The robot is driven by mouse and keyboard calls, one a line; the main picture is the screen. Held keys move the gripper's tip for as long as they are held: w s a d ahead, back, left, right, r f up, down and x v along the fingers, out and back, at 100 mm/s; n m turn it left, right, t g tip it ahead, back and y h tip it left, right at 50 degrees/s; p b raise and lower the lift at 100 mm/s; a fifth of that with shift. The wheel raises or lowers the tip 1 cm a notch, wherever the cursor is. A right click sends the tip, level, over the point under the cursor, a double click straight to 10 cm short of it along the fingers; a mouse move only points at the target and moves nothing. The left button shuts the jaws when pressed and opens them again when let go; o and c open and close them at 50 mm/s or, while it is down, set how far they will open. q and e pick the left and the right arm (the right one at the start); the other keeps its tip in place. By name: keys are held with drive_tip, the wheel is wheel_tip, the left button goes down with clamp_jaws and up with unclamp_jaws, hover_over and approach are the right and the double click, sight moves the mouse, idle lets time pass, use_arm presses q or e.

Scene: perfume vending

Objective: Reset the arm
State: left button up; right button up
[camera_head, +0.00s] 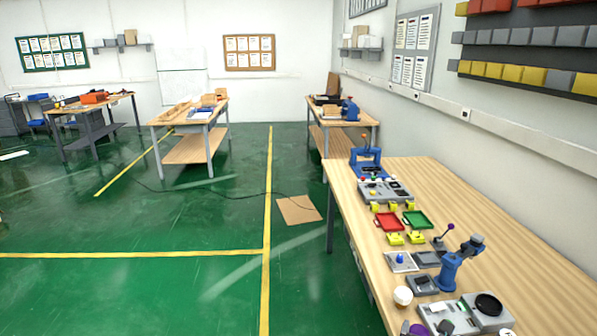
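Neither of my arms nor grippers shows in the head view. The nearest work surface is a wooden workbench (474,196) on the right, running along the wall. On it stand a blue lever press (452,270), a red tray (389,221) and a green tray (417,220) on yellow supports, and a grey control box with coloured buttons (384,191). A second blue device (366,160) stands at the bench's far end.
A white round object (402,296) and a grey panel with a black disc (466,314) sit near the bench's front edge. More wooden tables (192,110) stand farther back. The green floor (150,225) is mostly open, with a flat brown sheet (298,209) and a thin cable.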

drive_tip(key=s+a+f+n+g+y+b, duration=0.1)
drive_tip(key=a+f+n+g+y+b, duration=0.3)
drive_tip(key=f+n, duration=0.6)
drive_tip(key=s+a+f+n+y+p, duration=0.1)
drive_tip(key=a+f+n, duration=0.5)
drive_tip(key=f, duration=0.6)
use_arm(q)
wheel_tip(320, 180, down, 6)
drive_tip(key=b, duration=0.3)
drive_tip(key=shift+w+f, duration=0.25)
drive_tip(key=shift+w, duration=0.2)
use_arm(e)
drive_tip(key=s+a+f+n+g+y, duration=0.2)
drive_tip(key=s+a+f+n, duration=0.3)
drive_tip(key=s+f+n, duration=0.4)
drive_tip(key=s+a+f+n+g+y, duration=0.3)
drive_tip(key=s+a+f+n+g, duration=0.2)
drive_tip(key=s+f+n, duration=0.4)
drive_tip(key=n, duration=0.4)
drive_tip(key=shift+f+g, duration=0.25)
drive_tip(key=shift+g, duration=0.05)
